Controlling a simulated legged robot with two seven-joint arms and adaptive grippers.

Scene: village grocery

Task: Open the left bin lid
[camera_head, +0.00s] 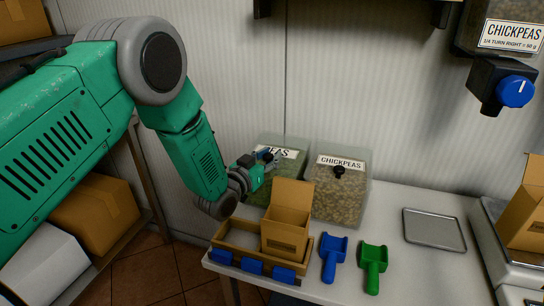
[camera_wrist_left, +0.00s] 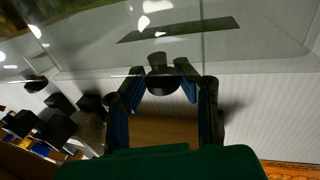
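The left bin (camera_head: 291,190) is a clear box of green peas with a label ending in "AS", at the back of the counter. Its lid looks down, and my gripper hides the knob in the head view. My left gripper (camera_head: 268,158) reaches over the lid from the left. In the left wrist view, the black knob (camera_wrist_left: 160,64) stands between the fingertips of my left gripper (camera_wrist_left: 160,80), very close to both. Whether the fingers press on it cannot be told. The clear lid (camera_wrist_left: 90,65) spans the view's upper part. My right gripper is out of view.
A chickpea bin (camera_head: 338,205) stands close on the right. In front are a wooden tray (camera_head: 240,238), an open cardboard box (camera_head: 287,220), a blue scoop (camera_head: 333,255) and a green scoop (camera_head: 373,262). A grey tray (camera_head: 434,229) lies further right. A dispenser hangs at upper right.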

